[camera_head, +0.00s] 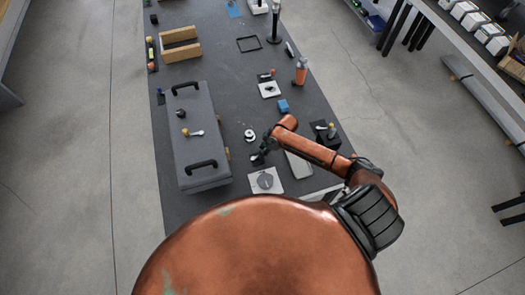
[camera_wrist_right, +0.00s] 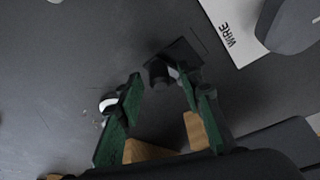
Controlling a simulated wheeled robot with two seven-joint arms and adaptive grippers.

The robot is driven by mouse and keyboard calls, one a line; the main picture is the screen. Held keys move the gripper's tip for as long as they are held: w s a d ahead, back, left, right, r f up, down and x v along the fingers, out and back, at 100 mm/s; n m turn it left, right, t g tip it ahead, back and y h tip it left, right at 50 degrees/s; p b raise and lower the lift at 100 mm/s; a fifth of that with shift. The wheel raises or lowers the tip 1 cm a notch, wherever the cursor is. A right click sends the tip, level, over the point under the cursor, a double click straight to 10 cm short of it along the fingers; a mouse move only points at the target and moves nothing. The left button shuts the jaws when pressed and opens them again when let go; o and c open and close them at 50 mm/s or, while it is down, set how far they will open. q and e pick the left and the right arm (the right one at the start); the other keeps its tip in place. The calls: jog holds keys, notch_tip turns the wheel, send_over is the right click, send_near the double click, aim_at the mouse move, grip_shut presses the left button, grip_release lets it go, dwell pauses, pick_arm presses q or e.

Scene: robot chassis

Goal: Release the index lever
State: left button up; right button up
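I cannot tell for sure which part is the index lever. A small black post (camera_wrist_right: 158,73) on a dark square plate (camera_wrist_right: 186,52) shows just beyond my right fingertips in the right wrist view. My right gripper (camera_head: 262,153) is low over the table, left of its copper arm. Its green-padded fingers (camera_wrist_right: 160,82) stand apart, with the post seen between their tips; contact cannot be made out. My left gripper is out of view.
A white plate marked WIRE (camera_wrist_right: 230,22), with a grey knob (camera_head: 265,181), lies close to the right gripper. A white ring piece (camera_head: 249,135) and a blue block (camera_head: 283,106) are nearby. The table's upper middle (camera_head: 228,70) is mostly clear.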

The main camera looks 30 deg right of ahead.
jog(key=shift+f, duration=0.1)
grip_shut()
jog(key=m+p, duration=0.1)
jog(key=s+p, duration=0.1)
jog(key=p, duration=0.1)
jog(key=shift+a+r+m, duration=0.15)
jog(key=shift+r+m, duration=0.05)
jog(key=shift+m, duration=0.2)
jog(key=shift+f+t+h+p, duration=0.15)
jog(key=shift+t+h+p, duration=0.15)
jog(key=shift+p, duration=0.15)
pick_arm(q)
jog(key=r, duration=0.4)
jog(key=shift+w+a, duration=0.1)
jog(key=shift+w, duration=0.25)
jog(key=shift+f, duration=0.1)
pick_arm(e)
grip_release()
